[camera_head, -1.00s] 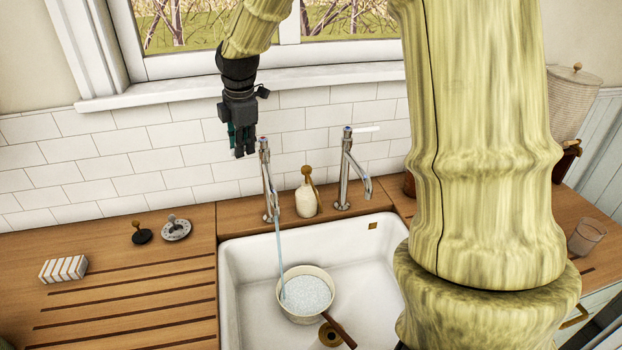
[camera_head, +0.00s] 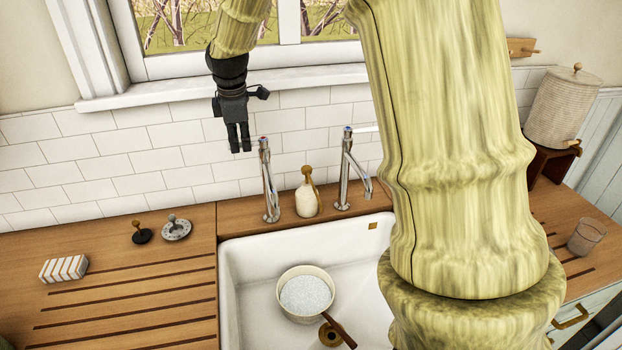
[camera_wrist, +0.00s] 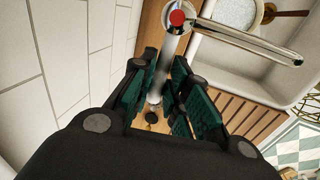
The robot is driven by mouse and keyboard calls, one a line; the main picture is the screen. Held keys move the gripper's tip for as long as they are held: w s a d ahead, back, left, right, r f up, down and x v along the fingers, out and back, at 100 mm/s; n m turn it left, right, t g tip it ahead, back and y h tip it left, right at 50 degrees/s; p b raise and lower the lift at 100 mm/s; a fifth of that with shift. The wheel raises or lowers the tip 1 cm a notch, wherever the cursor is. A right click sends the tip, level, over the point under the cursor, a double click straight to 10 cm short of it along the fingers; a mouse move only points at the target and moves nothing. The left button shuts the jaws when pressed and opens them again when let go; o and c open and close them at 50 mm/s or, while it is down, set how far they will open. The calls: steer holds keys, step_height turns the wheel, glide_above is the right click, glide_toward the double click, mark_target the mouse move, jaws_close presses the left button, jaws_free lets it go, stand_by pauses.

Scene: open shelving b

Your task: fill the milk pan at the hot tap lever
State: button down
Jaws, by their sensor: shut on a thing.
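My gripper (camera_head: 240,138) hangs beside the top of the left chrome tap (camera_head: 269,190), in front of the tiled wall. In the wrist view this tap has a red cap, and its pale hot tap lever (camera_wrist: 156,82) runs between my green-padded fingers (camera_wrist: 160,100), which are shut on it. The fingers hide the lever in the head view. The cream milk pan (camera_head: 282,303) stands in the white sink below, its brown handle toward the lower right. Pale water (camera_head: 307,294) fills much of it. No stream runs from the spout.
A second tap (camera_head: 345,178) and a cream soap bottle (camera_head: 306,200) stand behind the sink (camera_head: 240,262). A dark plug, a grey round fitting (camera_head: 176,229) and a striped block (camera_head: 63,269) lie on the left wooden counter. My arm covers the sink's right side.

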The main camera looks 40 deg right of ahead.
steer(key=c, duration=1.3)
jaws_free()
step_height(320, 180, up, 12)
steer(key=s+a, duration=0.1)
steer(key=s, duration=0.1)
steer(key=shift+a, duration=0.1)
